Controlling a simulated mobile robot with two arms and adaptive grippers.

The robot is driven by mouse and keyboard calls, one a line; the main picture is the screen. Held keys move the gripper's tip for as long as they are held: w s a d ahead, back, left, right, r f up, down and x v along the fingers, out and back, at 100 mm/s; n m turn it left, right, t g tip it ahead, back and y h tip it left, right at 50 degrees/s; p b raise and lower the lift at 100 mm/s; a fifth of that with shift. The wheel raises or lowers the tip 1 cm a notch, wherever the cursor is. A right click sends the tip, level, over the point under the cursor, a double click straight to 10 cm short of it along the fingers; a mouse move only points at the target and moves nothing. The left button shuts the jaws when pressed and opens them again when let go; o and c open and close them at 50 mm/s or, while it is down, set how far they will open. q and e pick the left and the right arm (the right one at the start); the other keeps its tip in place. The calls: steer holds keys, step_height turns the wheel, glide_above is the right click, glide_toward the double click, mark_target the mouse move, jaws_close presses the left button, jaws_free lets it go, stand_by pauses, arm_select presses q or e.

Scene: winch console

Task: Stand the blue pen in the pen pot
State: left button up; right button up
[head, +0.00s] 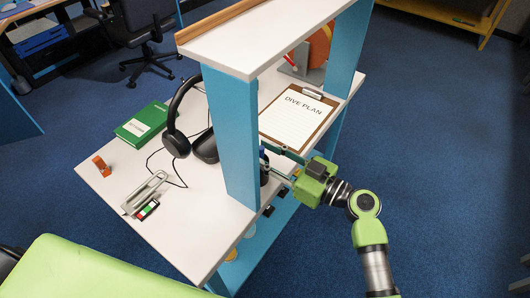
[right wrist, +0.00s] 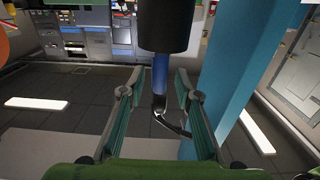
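The blue pen (right wrist: 160,75) shows in the right wrist view with one end inside a dark cylinder, which looks like the pen pot (right wrist: 164,27). In the head view the dark pot (head: 264,174) is mostly hidden behind the blue post, with a bit of blue (head: 262,154) above it. My right gripper (head: 271,159) is beside the pot and post. In the right wrist view its fingers (right wrist: 157,88) are spread either side of the pen, with visible gaps, and hold nothing. My left gripper is not in view.
The blue post (head: 232,140) stands close beside my right gripper. A clipboard (head: 297,118) lies behind it. A white shelf (head: 265,35) is overhead.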

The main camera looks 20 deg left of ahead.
steer(key=v, duration=1.2)
stand_by(0.6)
